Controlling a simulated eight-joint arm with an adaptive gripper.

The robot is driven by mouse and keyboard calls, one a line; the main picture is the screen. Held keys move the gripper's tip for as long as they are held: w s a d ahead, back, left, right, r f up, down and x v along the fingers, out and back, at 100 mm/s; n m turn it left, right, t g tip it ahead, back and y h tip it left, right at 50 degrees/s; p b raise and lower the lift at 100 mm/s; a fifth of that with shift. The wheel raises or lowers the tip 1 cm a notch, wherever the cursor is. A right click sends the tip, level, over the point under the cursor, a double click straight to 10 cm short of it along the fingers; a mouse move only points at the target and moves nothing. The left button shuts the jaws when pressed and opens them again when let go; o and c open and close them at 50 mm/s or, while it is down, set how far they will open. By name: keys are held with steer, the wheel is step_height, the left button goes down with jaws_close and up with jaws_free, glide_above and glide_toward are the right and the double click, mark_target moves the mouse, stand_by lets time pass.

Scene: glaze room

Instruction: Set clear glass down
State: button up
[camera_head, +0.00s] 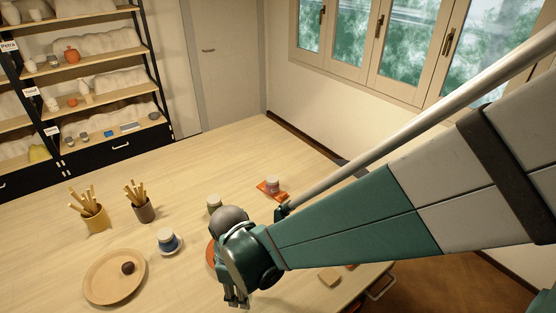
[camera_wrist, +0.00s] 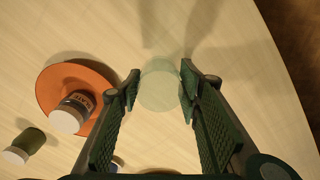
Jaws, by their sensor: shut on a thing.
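The clear glass (camera_wrist: 160,85) shows as a faint, pale see-through round between my fingertips in the wrist view. My gripper (camera_wrist: 160,82) is shut on it, with one finger on each side. Bare wooden table surface shows through and around the glass. I cannot tell whether its base touches the table. In the head view my gripper (camera_head: 236,300) is low over the near part of the table, and I cannot make out the glass there.
Left of the glass, an orange plate (camera_wrist: 55,84) bears a white-lidded jar (camera_wrist: 72,112); a green jar (camera_wrist: 28,143) stands nearby. The table (camera_head: 60,240) also bears a round tray (camera_head: 105,292), stick-filled cups (camera_head: 95,217) and a blue-based jar (camera_head: 168,240). Bare table lies beyond the glass.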

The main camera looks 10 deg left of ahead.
steer(key=shift+f, duration=0.25)
steer(key=shift+f, duration=1.95)
steer(key=shift+f+b, duration=0.15)
steer(key=shift+b, duration=0.15)
steer(key=o, duration=1)
steer(key=shift+r+p, duration=0.55)
steer(key=shift+r, duration=5.65)
